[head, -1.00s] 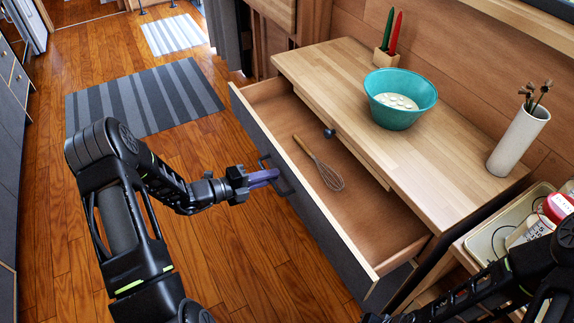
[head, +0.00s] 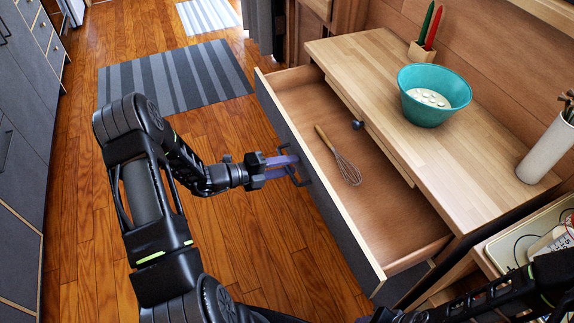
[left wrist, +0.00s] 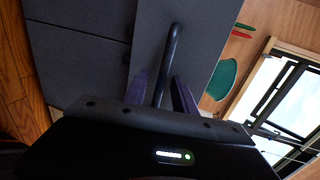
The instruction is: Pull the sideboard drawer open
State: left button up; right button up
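The sideboard (head: 485,188) stands on the right, and its wide drawer (head: 395,222) is pulled well out. A whisk (head: 337,156) with a wooden handle lies inside it. The drawer's dark bar handle (head: 303,180) is on the grey front. My left gripper (head: 288,166) is at this handle, with its purple fingers apart. In the left wrist view the handle (left wrist: 172,50) runs between the two spread fingers (left wrist: 160,92), with gaps visible beside it. My right arm crosses the lower right corner; its fingers are not visible.
A tray (head: 515,240) is at the right. Wooden floor left of the drawer is clear, with a striped rug (head: 175,75) beyond.

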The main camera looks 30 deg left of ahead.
pick_arm(q)
jog(key=v, duration=0.7)
jog(key=shift+s+a, duration=0.25)
jog(key=shift+s, duration=0.05)
dwell(0.4)
